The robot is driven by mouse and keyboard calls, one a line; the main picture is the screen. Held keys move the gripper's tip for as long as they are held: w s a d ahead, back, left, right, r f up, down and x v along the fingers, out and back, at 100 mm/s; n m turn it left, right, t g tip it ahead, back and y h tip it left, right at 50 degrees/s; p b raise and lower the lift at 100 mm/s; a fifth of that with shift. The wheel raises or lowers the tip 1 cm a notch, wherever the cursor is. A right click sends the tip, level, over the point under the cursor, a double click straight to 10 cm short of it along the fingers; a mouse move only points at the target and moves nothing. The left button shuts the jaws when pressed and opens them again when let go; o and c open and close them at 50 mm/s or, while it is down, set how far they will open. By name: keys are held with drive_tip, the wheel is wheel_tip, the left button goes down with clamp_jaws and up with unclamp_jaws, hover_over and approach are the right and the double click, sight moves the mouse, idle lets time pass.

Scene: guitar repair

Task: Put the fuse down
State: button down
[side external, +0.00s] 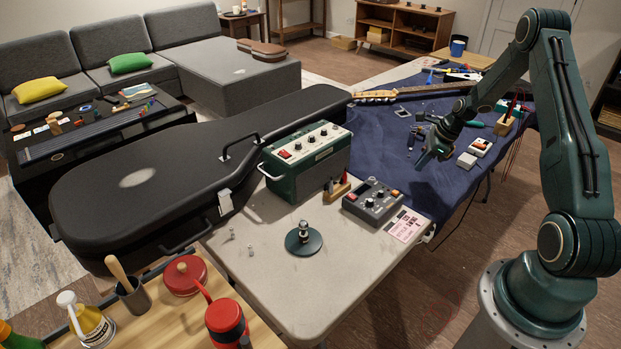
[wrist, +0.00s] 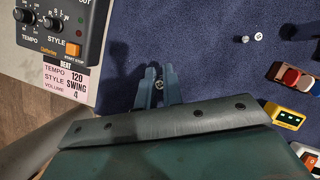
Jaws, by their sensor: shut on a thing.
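My gripper (side external: 424,163) hangs low over the dark blue cloth (side external: 385,150), to the right of the green amplifier. In the wrist view its two blue-grey fingers (wrist: 160,88) are closed around a small pale metallic piece, seemingly the fuse (wrist: 159,84), seen almost end-on. Most of it is hidden between the fingers. I cannot tell how far it is above the cloth. Two small silvery pieces, one (wrist: 258,36) round-ended and one (wrist: 241,49) beside it, lie on the cloth ahead to the right.
A grey rhythm box (side external: 373,201) with a pink settings card (side external: 406,225) lies left of the gripper. The green amplifier (side external: 306,155) stands behind it. Small pedals (side external: 480,147) and a wooden tool block (side external: 505,123) are on the right. A guitar neck (side external: 430,88) lies behind.

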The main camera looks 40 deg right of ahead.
sight(416, 182)
drive_tip(key=shift+f, duration=2.15)
drive_tip(key=shift+f, duration=0.15)
drive_tip(key=c, duration=1.5)
unclamp_jaws()
drive_tip(key=shift+c, duration=0.2)
drive_tip(key=v, duration=1.2)
